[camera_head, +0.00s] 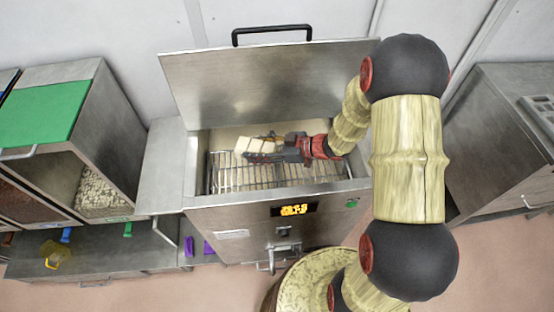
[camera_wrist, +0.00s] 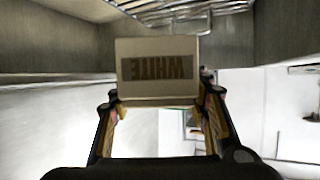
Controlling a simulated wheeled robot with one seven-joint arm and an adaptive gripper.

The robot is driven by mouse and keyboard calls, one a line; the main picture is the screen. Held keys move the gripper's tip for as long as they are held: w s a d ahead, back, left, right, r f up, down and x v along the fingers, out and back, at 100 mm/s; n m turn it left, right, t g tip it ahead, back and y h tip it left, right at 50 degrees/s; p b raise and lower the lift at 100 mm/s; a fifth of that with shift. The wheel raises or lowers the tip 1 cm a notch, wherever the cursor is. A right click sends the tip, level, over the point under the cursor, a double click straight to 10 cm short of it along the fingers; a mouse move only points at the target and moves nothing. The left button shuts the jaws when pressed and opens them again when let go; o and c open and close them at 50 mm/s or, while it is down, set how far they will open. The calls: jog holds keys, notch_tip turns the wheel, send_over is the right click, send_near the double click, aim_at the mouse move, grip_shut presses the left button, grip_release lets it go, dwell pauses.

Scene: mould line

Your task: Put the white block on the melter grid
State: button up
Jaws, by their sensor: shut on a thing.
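The white block (camera_head: 256,146) is pale cream and sits between the fingers of my gripper (camera_head: 268,148), inside the open top of the melter. In the wrist view the block (camera_wrist: 157,68) shows a face with a dark label reading "WHITE" in mirrored letters, and both fingers of my gripper (camera_wrist: 160,108) close on it. The melter grid (camera_head: 290,174) is a metal wire rack inside the melter (camera_head: 243,209), below and around my gripper. The grid also shows at the top of the wrist view (camera_wrist: 180,13). I cannot tell whether the block touches the grid.
The melter's lid (camera_head: 262,82) stands open at the back, with a black handle (camera_head: 272,35). The melter's walls surround my gripper. A metal cabinet (camera_head: 500,140) stands at right.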

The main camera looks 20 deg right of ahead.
jog(key=d+f+b, duration=0.1)
jog(key=d+f, duration=0.3)
jog(key=d+f+b, duration=0.1)
jog(key=d+f, duration=0.1)
jog(key=d, duration=0.1)
jog(key=shift+w+f+b, duration=0.3)
jog(key=shift+w, duration=0.05)
jog(key=shift+d+f+b, duration=0.2)
jog(key=shift+f+b, duration=0.7)
jog(key=shift+f, duration=0.8)
jog(key=shift+f, duration=0.15)
jog(key=o, duration=1.7)
jog(key=shift+s+d+r, duration=0.15)
jog(key=shift+d+r, duration=0.15)
jog(key=shift+r, duration=0.05)
jog(key=p+v, duration=0.2)
jog(key=v, duration=0.4)
jog(key=shift+s+d, duration=0.25)
jog(key=shift+s, duration=0.05)
